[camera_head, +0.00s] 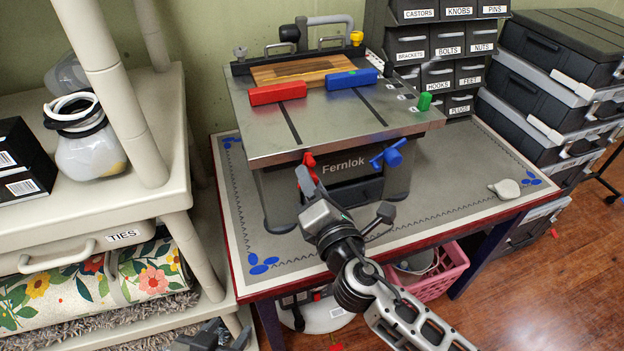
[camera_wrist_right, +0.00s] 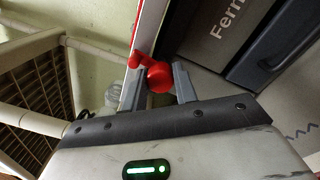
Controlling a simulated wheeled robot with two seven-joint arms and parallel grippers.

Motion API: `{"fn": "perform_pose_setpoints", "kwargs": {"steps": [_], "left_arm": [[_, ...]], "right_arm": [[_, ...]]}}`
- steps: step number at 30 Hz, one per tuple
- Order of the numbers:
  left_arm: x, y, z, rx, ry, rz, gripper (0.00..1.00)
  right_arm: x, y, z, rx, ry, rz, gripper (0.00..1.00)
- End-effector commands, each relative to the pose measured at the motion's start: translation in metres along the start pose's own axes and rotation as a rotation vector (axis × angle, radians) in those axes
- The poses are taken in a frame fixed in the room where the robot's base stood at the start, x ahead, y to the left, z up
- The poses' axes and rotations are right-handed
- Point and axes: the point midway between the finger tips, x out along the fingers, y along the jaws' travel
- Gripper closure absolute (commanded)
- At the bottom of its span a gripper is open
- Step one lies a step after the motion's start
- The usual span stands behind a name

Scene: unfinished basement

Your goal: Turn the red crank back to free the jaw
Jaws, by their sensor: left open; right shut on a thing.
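The red crank (camera_head: 307,160) is on the front of the grey Fernlok clamping bench (camera_head: 330,133), at its left. My right gripper (camera_head: 312,188) is shut on the red crank; the right wrist view shows the crank's red knob (camera_wrist_right: 159,77) between the two fingers. The red jaw (camera_head: 278,92) lies on the bench top along the front edge of a wooden board (camera_head: 297,70); whether it touches the board is hard to tell. The blue jaw (camera_head: 352,79) is to its right. My left gripper (camera_head: 212,336) is open and empty at the bottom edge, partly cut off.
A blue crank (camera_head: 388,154) is at the bench front's right, a green piece (camera_head: 424,101) on its top right corner. A beige shelf (camera_head: 182,185) stands close on the left. Labelled drawers (camera_head: 440,75) stand behind right. The table's front right is mostly clear, with a small grey object (camera_head: 504,189).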

Motion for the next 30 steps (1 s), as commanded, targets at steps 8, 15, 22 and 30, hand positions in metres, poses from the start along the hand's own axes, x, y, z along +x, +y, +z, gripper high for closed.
{"fn": "perform_pose_setpoints", "kwargs": {"steps": [8, 15, 22, 30], "left_arm": [[-0.0007, -0.0007, -0.0005, 0.001, -0.001, -0.002, 0.5], [-0.0007, -0.001, 0.0, 0.001, -0.002, -0.002, 0.5], [-0.0008, -0.0011, 0.0006, 0.002, -0.004, -0.002, 0.5], [-0.0008, -0.001, 0.001, 0.002, -0.005, -0.001, 0.5]], "right_arm": [[0.0005, 0.0009, 0.0007, -0.026, 0.0, 0.003, 0.94], [0.0005, 0.0009, 0.0006, -0.025, 0.0, 0.003, 0.94], [0.0004, 0.0007, 0.0004, -0.024, 0.0, 0.002, 0.5], [-0.002, 0.0002, -0.0004, -0.023, 0.003, 0.002, 0.5]]}}
